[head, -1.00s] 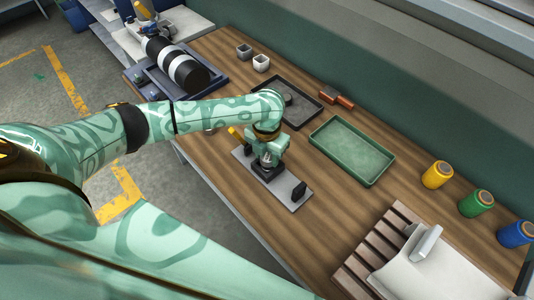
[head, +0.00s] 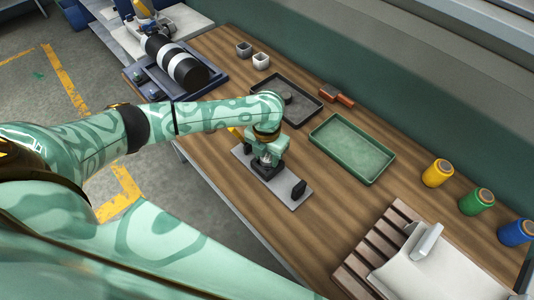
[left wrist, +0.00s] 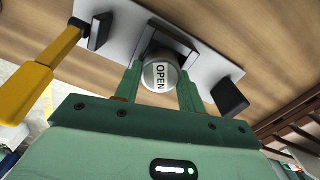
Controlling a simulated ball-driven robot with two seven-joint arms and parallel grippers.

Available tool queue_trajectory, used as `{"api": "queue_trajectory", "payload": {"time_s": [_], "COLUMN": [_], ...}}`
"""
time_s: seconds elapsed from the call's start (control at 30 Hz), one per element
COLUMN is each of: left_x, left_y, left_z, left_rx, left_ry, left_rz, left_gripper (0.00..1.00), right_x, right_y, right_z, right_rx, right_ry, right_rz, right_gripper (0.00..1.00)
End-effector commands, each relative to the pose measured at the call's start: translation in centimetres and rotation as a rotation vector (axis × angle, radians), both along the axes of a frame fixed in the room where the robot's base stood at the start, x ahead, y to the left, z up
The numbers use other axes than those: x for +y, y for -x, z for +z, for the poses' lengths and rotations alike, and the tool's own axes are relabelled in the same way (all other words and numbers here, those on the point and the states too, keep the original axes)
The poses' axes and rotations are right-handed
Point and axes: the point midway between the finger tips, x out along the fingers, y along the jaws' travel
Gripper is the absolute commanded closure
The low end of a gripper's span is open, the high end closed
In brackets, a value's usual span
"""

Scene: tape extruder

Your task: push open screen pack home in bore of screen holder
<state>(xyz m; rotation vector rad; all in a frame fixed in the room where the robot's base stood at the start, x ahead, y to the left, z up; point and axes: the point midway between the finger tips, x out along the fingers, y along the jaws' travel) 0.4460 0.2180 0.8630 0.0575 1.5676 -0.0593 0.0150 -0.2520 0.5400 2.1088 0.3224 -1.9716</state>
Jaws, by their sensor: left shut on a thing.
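The open screen pack (left wrist: 160,77) is a round metal disc with "OPEN" printed on its light face. My left gripper (left wrist: 160,88) is shut on it, with one green finger on each side, in the left wrist view. The screen holder (left wrist: 168,43) is a dark block on a grey plate, directly beyond the pack; in the head view it (head: 268,170) sits under my left gripper (head: 265,160). The bore is hidden behind the pack, so I cannot tell how deep the pack sits. My right gripper is not in view.
The grey plate (head: 290,194) carries a black upright piece (head: 299,189) at its right end. A yellow handle (left wrist: 30,85) juts from its other end. A green tray (head: 352,150), dark tray (head: 305,108) and red-handled tool (head: 337,96) lie behind. Coloured spools (head: 437,173) stand to the right.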

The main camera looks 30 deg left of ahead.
Motion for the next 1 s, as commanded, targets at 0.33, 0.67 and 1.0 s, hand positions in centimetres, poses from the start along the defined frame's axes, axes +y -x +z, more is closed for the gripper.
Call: {"api": "queue_trajectory", "payload": {"time_s": [0.33, 0.67, 1.0], "left_x": [0.0, 0.0, 0.1], "left_y": [0.0, 0.0, -0.1], "left_z": [-0.7, -0.7, 5.7], "left_rx": [0.0, 0.0, -0.006], "left_ry": [0.0, -0.001, -0.001], "left_rz": [-0.001, 0.0, -0.001], "left_gripper": [0.46, 0.35, 0.35], "right_x": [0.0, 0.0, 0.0], "right_y": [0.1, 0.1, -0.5], "right_z": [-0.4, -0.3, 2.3], "right_rx": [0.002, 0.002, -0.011], "right_ry": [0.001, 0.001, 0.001], "right_rz": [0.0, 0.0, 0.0], "right_gripper": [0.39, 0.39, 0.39]}}
